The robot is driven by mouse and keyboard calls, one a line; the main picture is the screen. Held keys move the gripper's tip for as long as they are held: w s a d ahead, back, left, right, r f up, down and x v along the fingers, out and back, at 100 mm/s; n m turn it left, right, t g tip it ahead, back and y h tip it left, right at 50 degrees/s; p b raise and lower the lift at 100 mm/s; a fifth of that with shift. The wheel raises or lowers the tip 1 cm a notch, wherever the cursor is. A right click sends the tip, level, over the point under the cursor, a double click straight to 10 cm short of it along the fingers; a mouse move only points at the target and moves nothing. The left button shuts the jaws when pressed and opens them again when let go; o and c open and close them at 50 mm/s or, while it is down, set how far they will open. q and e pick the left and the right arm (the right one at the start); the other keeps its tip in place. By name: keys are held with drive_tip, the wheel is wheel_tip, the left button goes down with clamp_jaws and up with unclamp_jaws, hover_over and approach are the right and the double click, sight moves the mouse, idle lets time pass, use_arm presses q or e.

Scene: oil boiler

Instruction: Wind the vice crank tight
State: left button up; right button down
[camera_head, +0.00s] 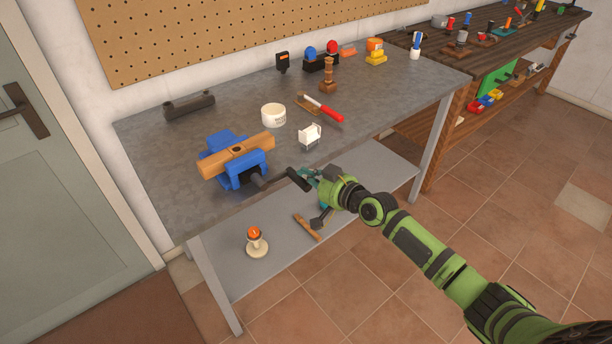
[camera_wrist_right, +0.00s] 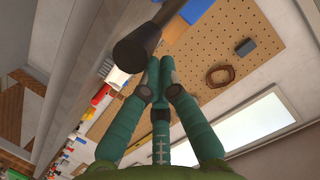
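A blue vice (camera_head: 234,174) stands at the front edge of the grey metal table, with a wooden bar (camera_head: 222,160) across its jaws. Its dark crank handle (camera_head: 298,179) sticks out at the front right, over the table edge. My right gripper (camera_head: 309,174) is just right of the handle. In the right wrist view, the green fingers of my right gripper (camera_wrist_right: 158,82) come together at their tips, with nothing seen between them. The black knobbed handle (camera_wrist_right: 134,50) shows just beyond and above the tips; I cannot tell whether they touch. My left gripper is out of view.
A white tape roll (camera_head: 273,116), a white holder (camera_head: 310,137) and a red-handled tool (camera_head: 327,112) lie near the vice. A lamp-like item (camera_head: 256,242) and a hammer-like tool (camera_head: 308,227) are on the lower shelf (camera_head: 275,261). The floor in front is free.

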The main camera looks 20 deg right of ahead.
drive_tip(key=f+m+b, duration=0.1)
drive_tip(key=f+b, duration=0.1)
drive_tip(key=b, duration=0.2)
drive_tip(key=f+m+y+b, duration=0.1)
drive_tip(key=f+b, duration=0.1)
drive_tip(key=b, duration=0.2)
drive_tip(key=shift+d+f+m, duration=0.2)
drive_tip(key=shift+m, duration=0.2)
use_arm(q)
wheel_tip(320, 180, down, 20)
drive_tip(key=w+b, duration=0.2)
drive_tip(key=b, duration=0.9)
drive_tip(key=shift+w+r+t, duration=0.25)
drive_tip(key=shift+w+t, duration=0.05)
use_arm(e)
drive_tip(key=s+a+f+m+t+y, duration=0.1)
drive_tip(key=a+f+m, duration=0.3)
drive_tip(key=m, duration=0.5)
drive_tip(key=shift+s+f+y, duration=0.15)
drive_tip(key=shift+f+y, duration=0.55)
drive_tip(key=shift+f, duration=0.45)
drive_tip(key=shift+d, duration=0.1)
